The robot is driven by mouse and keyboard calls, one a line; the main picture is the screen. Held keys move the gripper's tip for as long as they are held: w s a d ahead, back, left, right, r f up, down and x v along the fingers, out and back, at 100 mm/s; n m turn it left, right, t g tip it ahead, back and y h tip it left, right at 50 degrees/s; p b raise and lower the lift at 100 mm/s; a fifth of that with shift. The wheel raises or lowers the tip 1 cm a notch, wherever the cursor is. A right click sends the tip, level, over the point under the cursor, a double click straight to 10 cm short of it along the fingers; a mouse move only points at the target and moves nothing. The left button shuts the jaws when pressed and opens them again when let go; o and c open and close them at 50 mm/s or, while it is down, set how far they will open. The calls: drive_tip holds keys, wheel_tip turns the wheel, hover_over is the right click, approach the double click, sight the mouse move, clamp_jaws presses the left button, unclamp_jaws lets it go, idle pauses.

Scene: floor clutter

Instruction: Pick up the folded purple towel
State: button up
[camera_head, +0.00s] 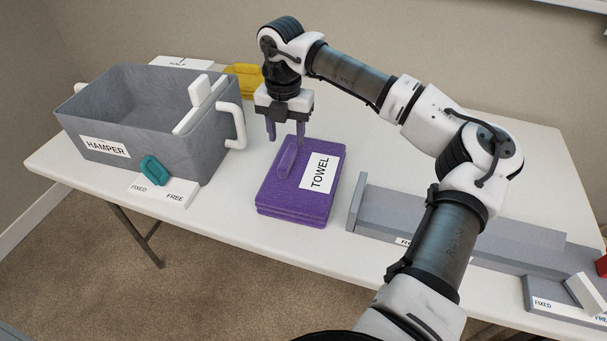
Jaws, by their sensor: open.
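The folded purple towel (276,203) lies flat on the white table, left of the picture's middle. It is a layered stack with a white "TOWEL" label on its right part and a raised purple strip (287,156), like a handle, on its top. My gripper (286,137) points down over the towel's far left part, by the far end of the raised strip. Its two purple-tinted fingers are apart, with nothing seen held between them. I cannot tell whether the fingertips touch the towel.
A grey hamper (110,150) with white handles stands left of the towel, with a teal piece (154,170) on a "FIXED/FREE" plate before it. A yellow object (246,80) is behind. A grey rail-like block (400,215) lies right. Bare table (225,190) separates hamper and towel.

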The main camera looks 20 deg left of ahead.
sight(287, 155)
drive_tip(key=shift+f+p, duration=0.85)
drive_tip(key=shift+f, duration=1.85)
clamp_jaws()
